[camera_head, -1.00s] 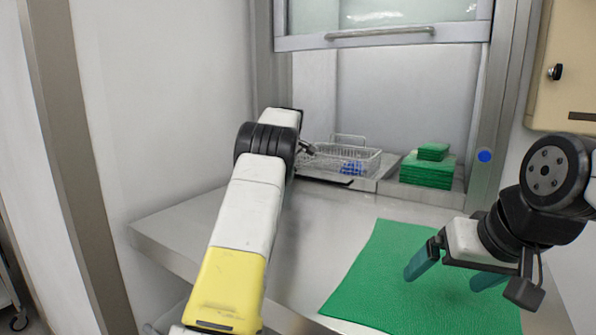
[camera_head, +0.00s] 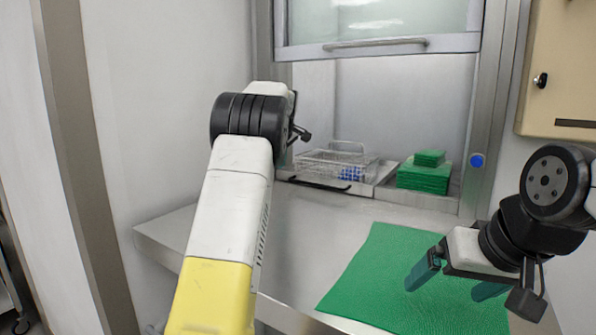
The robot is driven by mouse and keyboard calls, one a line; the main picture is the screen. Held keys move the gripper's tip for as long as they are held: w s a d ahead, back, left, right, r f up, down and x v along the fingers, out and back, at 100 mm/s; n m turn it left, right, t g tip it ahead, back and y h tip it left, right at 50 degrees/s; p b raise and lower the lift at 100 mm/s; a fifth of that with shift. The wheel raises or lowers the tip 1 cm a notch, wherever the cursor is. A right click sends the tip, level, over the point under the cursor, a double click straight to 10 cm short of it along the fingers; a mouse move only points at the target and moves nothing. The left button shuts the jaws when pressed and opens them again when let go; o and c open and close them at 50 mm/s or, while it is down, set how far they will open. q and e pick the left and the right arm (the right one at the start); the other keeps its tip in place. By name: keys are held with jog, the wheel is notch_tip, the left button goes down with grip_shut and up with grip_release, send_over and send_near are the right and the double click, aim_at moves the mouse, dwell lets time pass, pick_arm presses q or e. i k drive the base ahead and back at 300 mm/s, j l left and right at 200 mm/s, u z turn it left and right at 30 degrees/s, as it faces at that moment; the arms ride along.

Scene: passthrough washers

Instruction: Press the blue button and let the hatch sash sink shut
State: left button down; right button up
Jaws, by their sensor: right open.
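The blue button (camera_head: 477,161) is a round disc on the metal frame at the right of the hatch. The hatch sash (camera_head: 385,24) is a glass pane with a horizontal bar handle, raised above the opening. My right gripper (camera_head: 447,282) is open and empty above the green mat, below and left of the button and apart from it. My left arm rises on the left of the view; its gripper is mostly hidden behind the arm's dark joint, with only a small dark part (camera_head: 300,133) showing.
In the hatch opening stand a wire basket (camera_head: 322,165) with blue items inside and a stack of green cloths (camera_head: 424,178). A green mat (camera_head: 375,265) lies on the metal counter (camera_head: 290,222). A beige wall box (camera_head: 560,75) hangs at the right.

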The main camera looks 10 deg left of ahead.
aim_at(476, 161)
jog(key=k+l, duration=0.25)
jog(key=k, duration=0.2)
jog(key=k+l, duration=0.25)
jog(key=k, duration=0.25)
